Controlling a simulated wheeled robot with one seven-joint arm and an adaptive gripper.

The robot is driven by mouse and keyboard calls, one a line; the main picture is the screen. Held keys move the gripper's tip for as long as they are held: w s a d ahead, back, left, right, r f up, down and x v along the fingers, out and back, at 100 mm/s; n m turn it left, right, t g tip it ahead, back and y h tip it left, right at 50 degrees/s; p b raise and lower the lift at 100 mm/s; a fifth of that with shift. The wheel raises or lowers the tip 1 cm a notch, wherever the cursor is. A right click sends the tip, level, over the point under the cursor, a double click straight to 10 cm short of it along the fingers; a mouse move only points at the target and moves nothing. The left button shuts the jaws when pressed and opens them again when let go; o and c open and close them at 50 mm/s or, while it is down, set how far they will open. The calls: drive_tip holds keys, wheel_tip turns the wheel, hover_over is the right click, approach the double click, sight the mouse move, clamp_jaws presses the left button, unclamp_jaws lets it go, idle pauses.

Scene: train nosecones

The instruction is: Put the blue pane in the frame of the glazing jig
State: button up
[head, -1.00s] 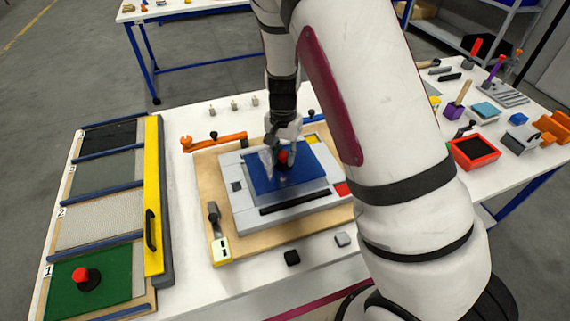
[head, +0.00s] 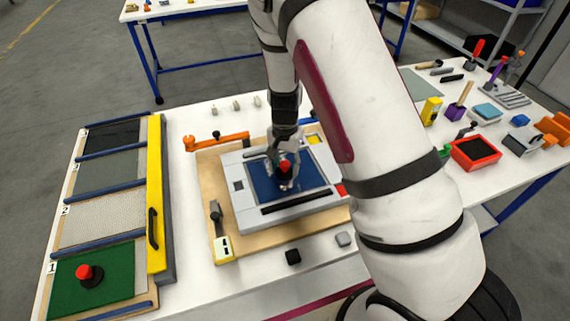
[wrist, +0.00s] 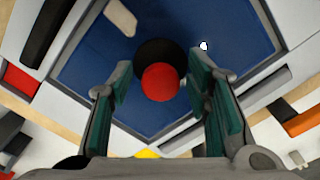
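The blue pane (head: 262,185) lies flat inside the opening of the light grey frame (head: 243,212) of the glazing jig, and it also shows in the wrist view (wrist: 95,95). A dark suction cup with a red knob (wrist: 160,81) stands on the pane. My gripper (wrist: 163,78) is over the pane, with its green-padded fingers on either side of the red knob. Gaps show between both fingers and the knob, so it is open. In the head view my gripper (head: 286,168) hides part of the pane.
The jig's wooden base (head: 245,254) carries an orange clamp (head: 222,142) and a pale yellow clamp (head: 222,246). At left, a rack with a yellow bar (head: 155,235) holds several panes, one green (head: 115,283). A red tray (head: 474,152) and tools stand at right.

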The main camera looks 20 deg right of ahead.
sight(285, 163)
wheel_tip(285, 163, up, 12)
drive_tip(key=b, duration=0.1)
drive_tip(key=s+r+n+t+y, duration=0.1)
drive_tip(key=s+r+n, duration=0.1)
drive_tip(key=s+r, duration=0.45)
drive_tip(key=s+r+n+t+y, duration=0.15)
drive_tip(key=s+r, duration=0.25)
drive_tip(key=r, duration=0.5)
drive_tip(key=s+r+n+t+h, duration=0.1)
drive_tip(key=s+r+n, duration=0.1)
drive_tip(key=s, duration=0.5)
drive_tip(key=s+r+n+t+h, duration=0.1)
drive_tip(key=s+r+n+t, duration=0.1)
drive_tip(key=s, duration=0.4)
wheel_tip(285, 163, up, 2)
drive_tip(key=shift+s+r+n, duration=0.1)
drive_tip(key=shift+s+n, duration=0.25)
drive_tip(key=shift+n, duration=0.4)
